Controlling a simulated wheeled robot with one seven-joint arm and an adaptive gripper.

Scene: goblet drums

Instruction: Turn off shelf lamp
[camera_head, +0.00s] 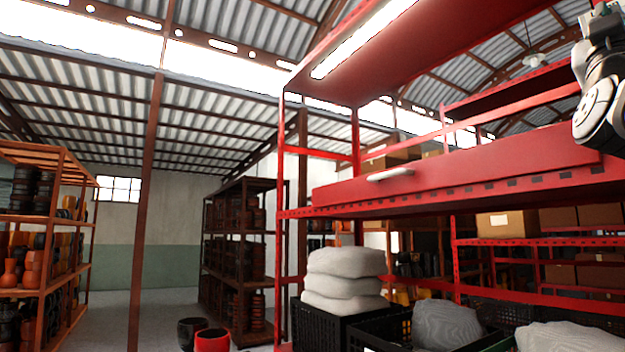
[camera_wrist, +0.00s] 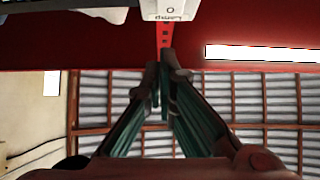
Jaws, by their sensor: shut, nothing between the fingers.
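The shelf lamp (camera_head: 365,38) is a long, glowing white strip under the red top panel of the shelf. A glowing strip, likely the same lamp, shows in the wrist view (camera_wrist: 262,53) right of my fingers. A white box (camera_wrist: 170,10) with a small round mark and dark marks below it sits at the top edge of the wrist view, partly cut off. It looks like a switch housing. My gripper (camera_wrist: 163,66) is shut and empty, its fingertips pointing up just below the box in the picture. Whether they touch it I cannot tell. The head view does not show my fingers.
The red shelf rack (camera_head: 450,183) fills the right, with a pale handle-like bar (camera_head: 390,174) on its front. White sacks (camera_head: 343,262) and black crates stand below. A drum rack (camera_head: 40,225) is at the left. My arm shows at upper right.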

